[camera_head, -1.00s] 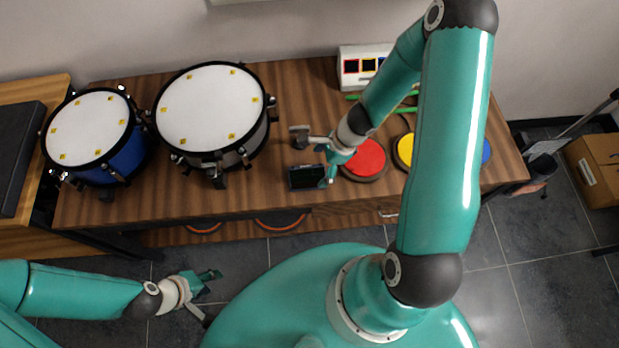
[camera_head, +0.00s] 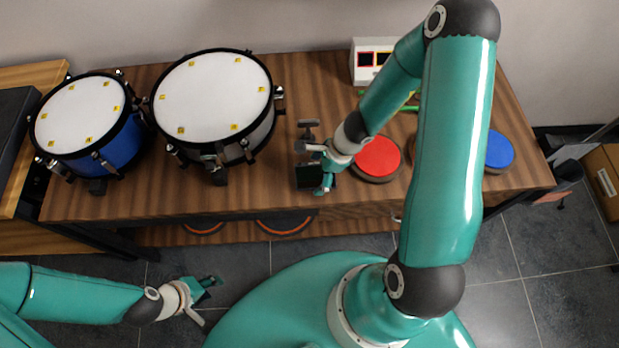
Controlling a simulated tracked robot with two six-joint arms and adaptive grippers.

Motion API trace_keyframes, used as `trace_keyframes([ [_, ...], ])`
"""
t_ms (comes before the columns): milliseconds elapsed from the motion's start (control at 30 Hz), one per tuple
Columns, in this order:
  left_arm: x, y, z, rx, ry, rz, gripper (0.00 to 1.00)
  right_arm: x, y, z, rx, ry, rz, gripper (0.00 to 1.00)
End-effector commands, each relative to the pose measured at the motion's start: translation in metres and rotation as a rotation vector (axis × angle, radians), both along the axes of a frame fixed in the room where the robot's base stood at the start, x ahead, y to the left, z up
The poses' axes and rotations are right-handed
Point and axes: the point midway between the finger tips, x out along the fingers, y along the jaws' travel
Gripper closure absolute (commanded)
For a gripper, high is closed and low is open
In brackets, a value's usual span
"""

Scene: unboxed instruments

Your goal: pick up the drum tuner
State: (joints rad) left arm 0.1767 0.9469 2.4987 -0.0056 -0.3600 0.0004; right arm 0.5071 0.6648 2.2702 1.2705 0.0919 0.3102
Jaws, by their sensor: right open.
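A small dark device with a dark screen, which looks like the drum tuner (camera_head: 307,178), lies on the wooden table near its front edge. My left gripper (camera_head: 206,300) is open and empty, low in front of the table, away from the tuner.
A large white-headed drum (camera_head: 211,96) and a blue drum (camera_head: 80,115) stand left on the table (camera_head: 255,190). A red pad (camera_head: 377,157) is close right of my right gripper. A blue pad (camera_head: 499,150) and a white box (camera_head: 366,52) are farther right and back.

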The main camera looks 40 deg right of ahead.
Motion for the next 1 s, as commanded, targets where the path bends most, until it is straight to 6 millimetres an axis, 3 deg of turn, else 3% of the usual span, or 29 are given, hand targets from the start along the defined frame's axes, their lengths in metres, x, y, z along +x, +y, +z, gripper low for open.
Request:
trace_keyframes([
  [200,0.0,0.0,0.0009,0.0,0.0,0.0,0.6,-0.0014,-0.0015,0.0008,0.0,0.0,-0.006,0.05],
  [600,0.0001,0.0,0.0009,0.0,0.0,0.0,0.6,-0.0019,-0.0025,0.0007,0.0,0.0,-0.008,0.71],
  [1000,0.0001,0.0,0.0056,0.0,0.0,0.0,0.6,-0.0019,-0.0029,0.0057,0.0,-0.001,-0.009,0.71],
])
